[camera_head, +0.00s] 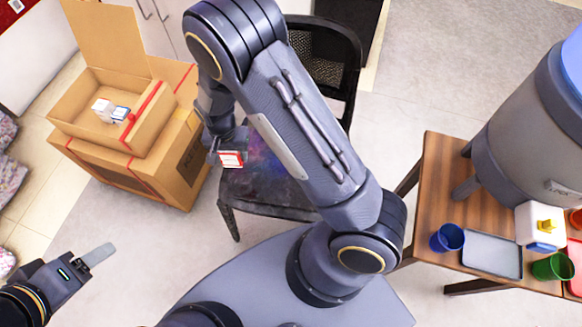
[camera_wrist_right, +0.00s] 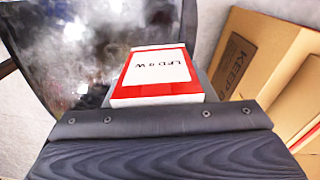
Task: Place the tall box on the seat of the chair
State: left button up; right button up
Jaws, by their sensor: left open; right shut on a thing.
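The tall box (camera_head: 231,159) is red and white and is held in my right gripper (camera_head: 228,146), at the left edge of the chair seat in the head view. It also shows in the right wrist view (camera_wrist_right: 152,75), its printed white face toward the camera. The black chair (camera_head: 325,70) has a mesh back, and its dark mottled seat (camera_head: 262,180) is bare where it shows; my right arm covers part of it. The seat also shows in the right wrist view (camera_wrist_right: 80,60). I cannot tell whether the box touches it. My left gripper (camera_head: 98,256) is open and empty at the lower left.
Stacked cardboard boxes (camera_head: 185,155) stand left of the chair, the upper one open with small boxes (camera_head: 110,110) inside. A wooden table (camera_head: 430,180) at the right holds a blue cup (camera_head: 447,238), a grey tray (camera_head: 492,254) and a green cup (camera_head: 553,267).

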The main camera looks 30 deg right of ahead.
jog(key=shift+a+f+m+b, duration=0.2)
jog(key=shift+a+m+b, duration=0.1)
jog(key=shift+a, duration=0.2)
jog(key=shift+a+f+m+b, duration=0.15)
jog(key=shift+a+m+b, duration=0.15)
jog(key=shift+a, duration=0.2)
jog(key=s+d+f+b, duration=0.2)
jog(key=s+d+f, duration=0.15)
jog(key=d, duration=0.45)
jog(key=b, duration=0.1)
send_over(277, 174)
jog(key=f, duration=0.5)
jog(key=shift+w+a+f, duration=0.1)
jog(key=shift+a+f, duration=0.05)
jog(key=shift+a, duration=0.2)
jog(key=shift+d+f, duration=0.15)
jog(key=shift+f, duration=0.1)
pick_arm(q)
notch_tip(277, 174, down, 7)
jog(key=b, duration=0.1)
pick_arm(e)
jog(key=shift+d+f, duration=0.15)
jog(key=shift+f, duration=1.55)
pick_arm(q)
jog(key=shift+a, duration=0.15)
